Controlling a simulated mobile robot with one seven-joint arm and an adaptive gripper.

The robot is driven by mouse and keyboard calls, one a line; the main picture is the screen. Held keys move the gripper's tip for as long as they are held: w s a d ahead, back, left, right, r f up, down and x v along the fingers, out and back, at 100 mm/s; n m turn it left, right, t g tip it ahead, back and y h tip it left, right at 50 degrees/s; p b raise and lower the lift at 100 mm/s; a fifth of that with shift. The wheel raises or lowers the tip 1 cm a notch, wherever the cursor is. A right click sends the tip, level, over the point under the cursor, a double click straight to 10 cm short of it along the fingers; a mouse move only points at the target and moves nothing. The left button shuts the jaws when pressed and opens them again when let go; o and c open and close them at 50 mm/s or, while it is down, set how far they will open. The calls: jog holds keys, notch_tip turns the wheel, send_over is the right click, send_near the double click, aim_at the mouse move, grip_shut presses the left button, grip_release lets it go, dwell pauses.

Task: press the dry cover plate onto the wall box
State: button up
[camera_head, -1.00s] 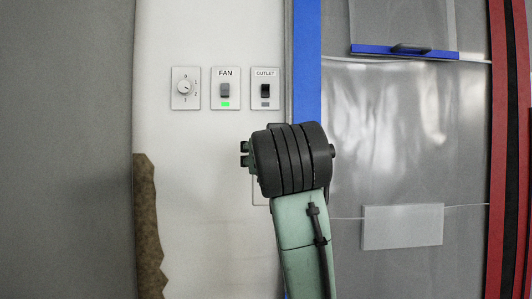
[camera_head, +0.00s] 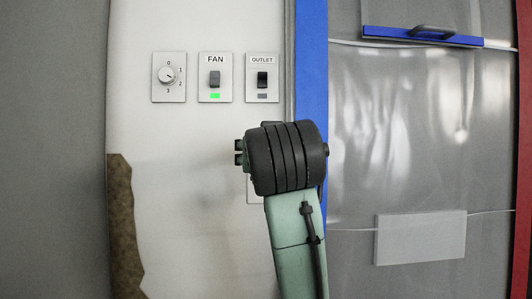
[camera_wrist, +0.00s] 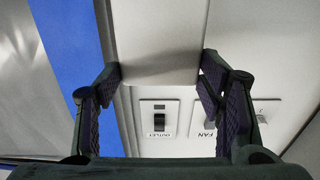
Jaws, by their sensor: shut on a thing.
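My gripper is mostly hidden behind my black wrist and green arm link in the head view. In the wrist view my gripper (camera_wrist: 160,80) has its two dark padded fingers shut on the opposite edges of a pale flat cover plate (camera_wrist: 158,35). The plate's surface looks plain, with a soft shadow and no drops that I can make out. A thin-edged pale rectangle (camera_head: 254,190) shows partly behind my wrist, below the outlet switch; I cannot tell whether it is the plate or the wall box. No wall box opening shows. Whether the plate touches the wall is unclear.
The white wall carries a dial (camera_head: 168,77), a FAN switch (camera_head: 215,78) with a green light, and an OUTLET switch (camera_head: 262,78) with a dark light. A blue strip (camera_head: 311,60) edges the panel.

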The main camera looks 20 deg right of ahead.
jog(key=shift+p+x, duration=0.9)
jog(key=shift+x, duration=1.95)
jog(key=shift+r, duration=0.15)
jog(key=shift+p+x, duration=0.9)
jog(key=shift+x, duration=0.75)
jog(key=o, duration=1.2)
